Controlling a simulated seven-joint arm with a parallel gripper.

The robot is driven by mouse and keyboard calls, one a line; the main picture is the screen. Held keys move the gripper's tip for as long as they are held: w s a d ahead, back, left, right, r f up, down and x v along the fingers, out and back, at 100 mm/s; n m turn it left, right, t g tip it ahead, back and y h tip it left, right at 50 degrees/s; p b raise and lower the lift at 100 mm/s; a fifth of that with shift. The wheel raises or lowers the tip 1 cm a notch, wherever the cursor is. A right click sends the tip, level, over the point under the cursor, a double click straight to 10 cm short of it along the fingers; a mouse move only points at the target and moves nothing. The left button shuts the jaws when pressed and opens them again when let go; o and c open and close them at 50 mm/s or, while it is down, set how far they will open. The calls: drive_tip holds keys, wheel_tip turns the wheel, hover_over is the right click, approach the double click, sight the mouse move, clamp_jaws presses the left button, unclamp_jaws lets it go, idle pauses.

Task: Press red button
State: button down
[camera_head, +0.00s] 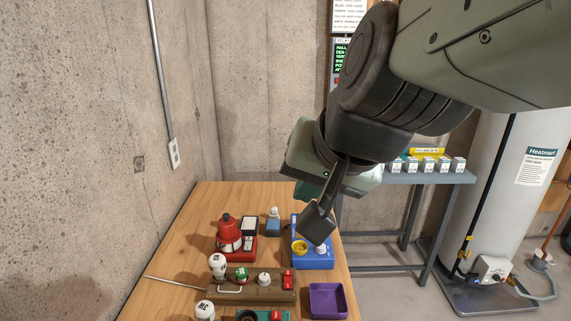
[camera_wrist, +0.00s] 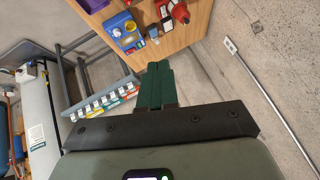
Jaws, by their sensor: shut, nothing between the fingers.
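I cannot tell for sure whether this red top is the button. A small red block (camera_head: 288,279) sits on a brown box (camera_head: 262,294) in front. My gripper (camera_head: 317,228) is shut and empty. In the head view it hides part of a blue box (camera_head: 315,262). In the wrist view its green fingers (camera_wrist: 156,72) are together, apart from the devices.
The blue box carries a yellow round part and a white knob. A purple tray (camera_head: 328,300) lies at the right edge of the table (camera_head: 185,250). A grey shelf (camera_head: 420,179) with small boxes and a white tank stand right. A concrete wall is left.

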drive_tip(key=w+a+f+m+t+h, duration=0.1)
drive_tip(key=w+a+f+m, duration=0.4)
drive_tip(key=w, duration=0.3)
drive_tip(key=w+a+f+m+t, duration=0.1)
drive_tip(key=w+a+f+m, duration=0.35)
drive_tip(key=w, duration=0.25)
drive_tip(key=m+g+h, duration=0.4)
drive_tip(key=m+h, duration=0.5)
drive_tip(key=h, duration=0.1)
hover_over(273, 317)
wheel_tip(273, 317, down, 19)
drive_tip(key=shift+s+r, duration=0.1)
drive_tip(key=shift+f, duration=4.35)
drive_tip(key=shift+f, duration=0.1)
drive_tip(key=shift+f, duration=0.35)
